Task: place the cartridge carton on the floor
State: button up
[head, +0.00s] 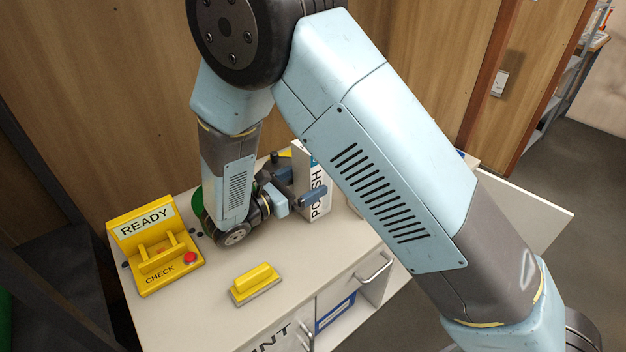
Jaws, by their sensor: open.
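My gripper (299,188) is open above the counter, at the left side of a white carton marked POLISH (318,208). One dark finger crosses in front of this carton, and I cannot tell whether the carton lies between the jaws. The carton stands upright on the pale counter (208,312), and my arm hides part of it. No carton in view is readably marked as a cartridge carton. The grey floor (556,190) shows at the right, beyond the counter.
A yellow READY/CHECK stand (152,243) with a red button and a yellow-handled block (256,283) sit on the counter. A green round thing (197,203) is partly behind my wrist. Below, an open compartment holds a blue-and-white item (335,311). A pale panel (520,205) juts out right.

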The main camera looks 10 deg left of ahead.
jog(key=x, duration=0.5)
jog(key=shift+w+a+r, duration=0.1)
jog(key=shift+w+r, duration=0.15)
jog(key=shift+r, duration=0.1)
jog(key=c, duration=1.3)
